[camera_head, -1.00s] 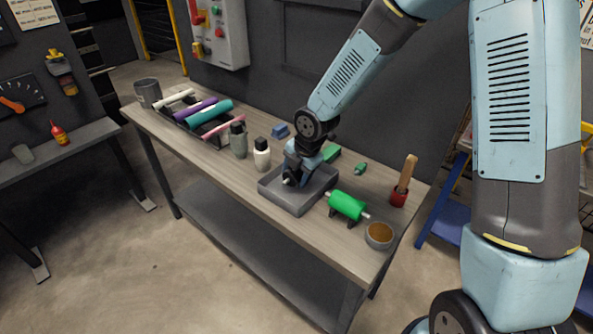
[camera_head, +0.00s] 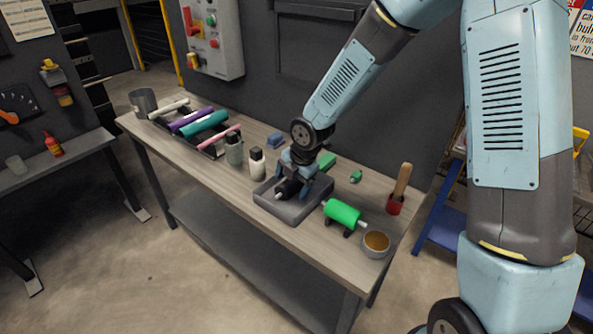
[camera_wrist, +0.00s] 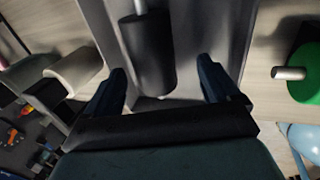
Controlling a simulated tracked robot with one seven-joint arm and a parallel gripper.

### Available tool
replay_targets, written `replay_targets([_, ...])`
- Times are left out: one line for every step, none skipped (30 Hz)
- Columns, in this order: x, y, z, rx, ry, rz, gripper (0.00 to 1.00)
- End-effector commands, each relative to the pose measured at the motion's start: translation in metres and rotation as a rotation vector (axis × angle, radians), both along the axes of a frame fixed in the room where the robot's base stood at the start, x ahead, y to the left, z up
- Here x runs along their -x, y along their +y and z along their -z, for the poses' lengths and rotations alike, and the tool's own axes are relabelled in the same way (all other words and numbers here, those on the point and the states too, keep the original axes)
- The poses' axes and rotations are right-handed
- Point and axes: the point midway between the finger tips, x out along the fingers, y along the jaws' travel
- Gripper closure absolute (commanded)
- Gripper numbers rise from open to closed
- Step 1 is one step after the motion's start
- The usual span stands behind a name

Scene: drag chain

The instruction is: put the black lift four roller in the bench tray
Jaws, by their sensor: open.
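The black roller (camera_head: 287,188) lies in the grey bench tray (camera_head: 282,210) on the workbench. In the wrist view, the black roller (camera_wrist: 148,58) shows a pale shaft at its far end, and the tray (camera_wrist: 205,28) spreads around it. My gripper (camera_head: 293,188) is low over the tray. In the wrist view, my gripper (camera_wrist: 162,75) is open, one dark blue finger on each side of the roller, with visible gaps between the fingers and the roller. The near end of the roller is partly hidden by the gripper in the head view.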

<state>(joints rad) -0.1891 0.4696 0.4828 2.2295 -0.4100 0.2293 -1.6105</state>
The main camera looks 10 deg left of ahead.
Motion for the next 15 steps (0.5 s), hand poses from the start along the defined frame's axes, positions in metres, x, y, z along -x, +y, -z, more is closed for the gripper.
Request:
replay_targets([0.000, -0.001, -0.003, -0.001, -0.001, 0.001, 0.11])
replay_targets([0.000, -0.001, -0.005, -0.001, -0.002, 0.001, 0.11])
replay_targets([0.001, -0.002, -0.009, -0.002, -0.002, 0.001, 0.11])
replay_targets([0.001, -0.003, -0.012, -0.002, -0.003, 0.002, 0.11])
replay_targets([0.001, -0.004, -0.014, -0.002, -0.002, 0.003, 0.11])
replay_targets([0.002, -0.005, -0.018, -0.002, -0.001, 0.003, 0.11])
replay_targets([0.002, -0.006, -0.022, -0.001, -0.002, 0.004, 0.11])
replay_targets([0.003, -0.007, -0.025, -0.002, -0.002, 0.003, 0.11])
replay_targets([0.003, -0.008, -0.030, -0.002, -0.002, 0.003, 0.11])
replay_targets([0.004, -0.009, -0.033, -0.002, -0.002, 0.003, 0.11])
replay_targets([0.004, -0.010, -0.036, -0.001, -0.002, 0.002, 0.11])
replay_targets([0.005, -0.011, -0.040, -0.002, -0.003, 0.002, 0.11])
replay_targets([0.006, -0.012, -0.043, -0.002, -0.002, 0.003, 0.11])
replay_targets([0.006, -0.013, -0.046, -0.002, -0.002, 0.003, 0.11])
replay_targets([0.007, -0.014, -0.050, -0.001, -0.002, 0.003, 0.11])
